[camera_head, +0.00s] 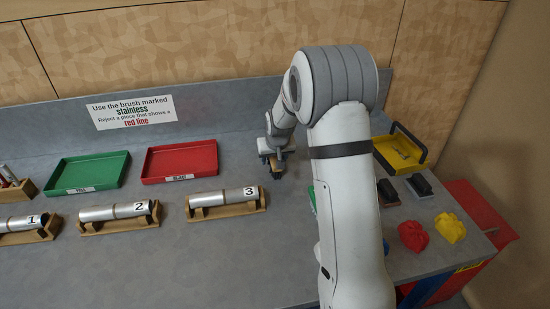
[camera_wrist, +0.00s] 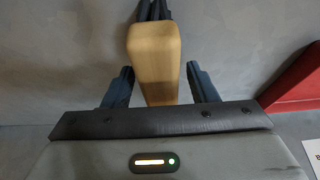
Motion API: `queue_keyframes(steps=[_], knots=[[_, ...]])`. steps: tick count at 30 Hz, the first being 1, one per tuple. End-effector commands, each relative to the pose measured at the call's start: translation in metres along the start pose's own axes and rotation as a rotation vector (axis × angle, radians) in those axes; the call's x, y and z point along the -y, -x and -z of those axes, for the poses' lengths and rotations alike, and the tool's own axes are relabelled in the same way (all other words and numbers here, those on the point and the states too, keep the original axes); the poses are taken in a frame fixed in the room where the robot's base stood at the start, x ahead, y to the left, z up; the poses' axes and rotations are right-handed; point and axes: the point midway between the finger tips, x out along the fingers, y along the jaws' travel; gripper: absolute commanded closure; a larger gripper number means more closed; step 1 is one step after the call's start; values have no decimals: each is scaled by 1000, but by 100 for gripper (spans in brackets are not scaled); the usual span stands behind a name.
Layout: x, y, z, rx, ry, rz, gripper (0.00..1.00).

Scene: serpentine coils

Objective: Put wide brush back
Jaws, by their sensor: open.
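My gripper (camera_head: 275,160) is low over the grey bench, to the right of the red tray. In the wrist view my gripper (camera_wrist: 160,70) is open, with one dark finger on each side of a light wooden handle (camera_wrist: 155,52). A gap shows between the handle and each finger. Dark parts lie beyond the handle's far end. It looks like a brush, but I cannot tell from its visible end whether it is the wide one. In the head view the handle is mostly hidden under my gripper.
A green tray (camera_head: 88,171) and a red tray (camera_head: 180,162) lie left of my arm. Metal tubes on wooden cradles (camera_head: 228,210) line the front.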

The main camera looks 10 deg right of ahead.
Motion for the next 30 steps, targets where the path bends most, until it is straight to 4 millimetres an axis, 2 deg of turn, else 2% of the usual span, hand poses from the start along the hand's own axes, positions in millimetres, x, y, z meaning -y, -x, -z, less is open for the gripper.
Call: queue_keyframes(steps=[5,18,23,26,29,30], knots=[[0,17,2,-4,0,0,48],[1,104,1,-4,1,1,48],[1,119,0,-2,1,1,48],[1,132,-7,2,1,1,48],[1,157,-28,12,1,0,48],[0,170,-40,18,1,0,48]])
